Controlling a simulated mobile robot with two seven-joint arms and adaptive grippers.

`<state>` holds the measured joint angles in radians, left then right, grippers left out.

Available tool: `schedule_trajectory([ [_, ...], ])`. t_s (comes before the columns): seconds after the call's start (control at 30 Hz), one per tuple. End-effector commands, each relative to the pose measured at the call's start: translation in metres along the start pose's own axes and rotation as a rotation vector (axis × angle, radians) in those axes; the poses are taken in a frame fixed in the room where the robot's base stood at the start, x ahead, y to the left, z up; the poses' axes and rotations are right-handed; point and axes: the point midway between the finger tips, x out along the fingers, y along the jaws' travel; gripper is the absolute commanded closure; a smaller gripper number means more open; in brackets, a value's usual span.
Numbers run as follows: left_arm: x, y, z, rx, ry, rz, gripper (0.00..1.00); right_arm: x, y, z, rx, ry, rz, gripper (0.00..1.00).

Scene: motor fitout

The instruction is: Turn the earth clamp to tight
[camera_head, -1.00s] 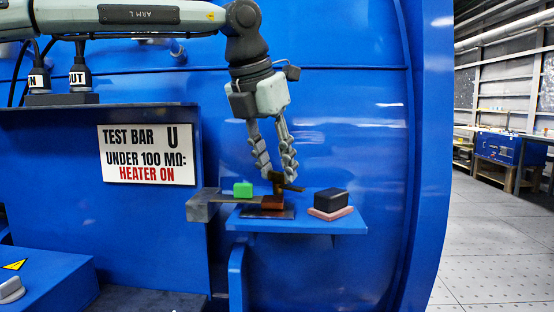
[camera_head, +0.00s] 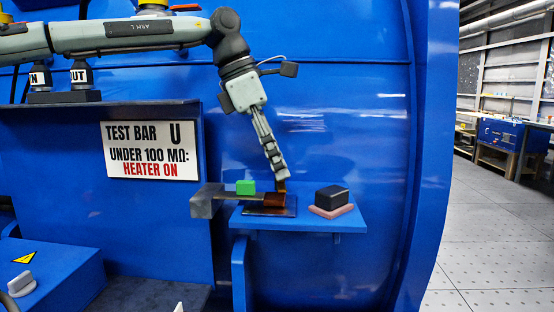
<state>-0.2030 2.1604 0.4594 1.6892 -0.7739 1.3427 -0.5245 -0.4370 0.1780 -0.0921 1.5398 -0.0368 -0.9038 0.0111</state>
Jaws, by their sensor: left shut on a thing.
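The earth clamp (camera_head: 274,200) is a copper-brown block on a dark plate on a small blue shelf. It sits at the end of a flat grey bar (camera_head: 230,193). Its small handle on top shows only as a narrow brownish edge, mostly hidden by my fingers. My left gripper (camera_head: 279,176) comes down from above, tilted, with its fingers seen nearly edge-on. It is shut on the clamp's handle. My right gripper is not in view.
A green block (camera_head: 245,187) sits on the bar just left of the clamp. A black block on a pink pad (camera_head: 332,198) stands at right on the blue shelf (camera_head: 345,223). A white sign (camera_head: 150,150) is on the blue wall at left. A grey knob (camera_head: 21,284) is at lower left.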

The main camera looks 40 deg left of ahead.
Motion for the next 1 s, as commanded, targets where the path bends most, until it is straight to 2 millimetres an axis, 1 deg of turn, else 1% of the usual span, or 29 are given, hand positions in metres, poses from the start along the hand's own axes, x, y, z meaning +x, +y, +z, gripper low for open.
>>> schedule_trajectory([
  [0.3, 0.0004, 0.0009, -0.0003, 0.118, 0.003, -0.049, 0.96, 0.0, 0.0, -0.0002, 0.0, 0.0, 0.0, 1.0],
  [0.87, 0.0004, 0.0011, -0.0007, 0.144, 0.004, -0.059, 0.96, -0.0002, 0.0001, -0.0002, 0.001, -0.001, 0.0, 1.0],
  [0.9, 0.0003, 0.0011, -0.0007, 0.144, 0.004, -0.059, 0.64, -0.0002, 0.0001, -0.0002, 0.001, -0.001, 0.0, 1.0],
  [1.0, 0.0003, 0.001, -0.0005, 0.144, 0.004, -0.059, 0.52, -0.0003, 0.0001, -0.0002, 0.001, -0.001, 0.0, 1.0],
])
